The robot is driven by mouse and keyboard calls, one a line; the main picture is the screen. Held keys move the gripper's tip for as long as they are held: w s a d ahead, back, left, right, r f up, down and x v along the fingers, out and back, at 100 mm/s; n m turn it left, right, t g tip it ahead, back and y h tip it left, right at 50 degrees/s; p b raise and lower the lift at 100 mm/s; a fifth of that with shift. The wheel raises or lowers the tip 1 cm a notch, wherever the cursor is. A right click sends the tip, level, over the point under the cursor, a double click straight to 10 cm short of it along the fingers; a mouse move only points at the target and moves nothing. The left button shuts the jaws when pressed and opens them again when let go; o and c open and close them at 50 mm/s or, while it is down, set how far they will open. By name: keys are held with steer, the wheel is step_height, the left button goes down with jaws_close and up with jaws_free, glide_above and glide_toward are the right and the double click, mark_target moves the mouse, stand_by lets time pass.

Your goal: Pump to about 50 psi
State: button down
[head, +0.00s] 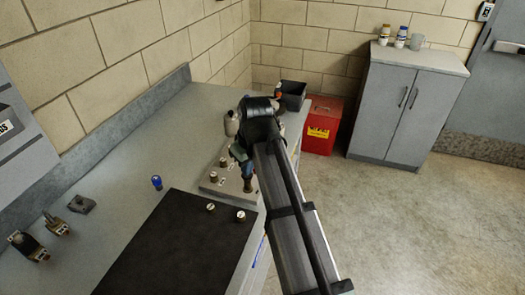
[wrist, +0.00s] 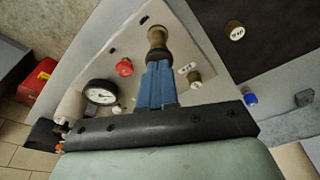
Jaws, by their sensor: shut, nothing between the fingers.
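A pale panel (head: 210,187) with several knobs lies on the counter, and it fills the upper middle of the wrist view (wrist: 187,35). My gripper (head: 246,180) is over it, with its blue fingers (wrist: 156,70) shut together and empty. The fingertips are at a brass-and-dark knob (wrist: 157,40); I cannot tell whether they touch it. A round white-faced gauge (wrist: 102,92) is left of the fingers in the wrist view; its reading is too small to make out. A red knob (wrist: 124,67) sits between gauge and fingers. My arm hides part of the panel in the head view.
A black mat (head: 175,240) with two labelled knobs lies nearer. A blue-capped piece (head: 156,183) and several brass fittings (head: 56,224) stand left on the counter. A dark open bin (head: 292,95) is at the counter's far end, with a red box (head: 322,125) beyond.

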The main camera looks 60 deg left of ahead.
steer(key=shift+r, duration=1.7)
steer(key=shift+f, duration=0.25)
steer(key=shift+f, duration=1.45)
steer(key=shift+r, duration=1.7)
steer(key=shift+f, duration=0.2)
steer(key=shift+f, duration=0.65)
steer(key=shift+r, duration=0.1)
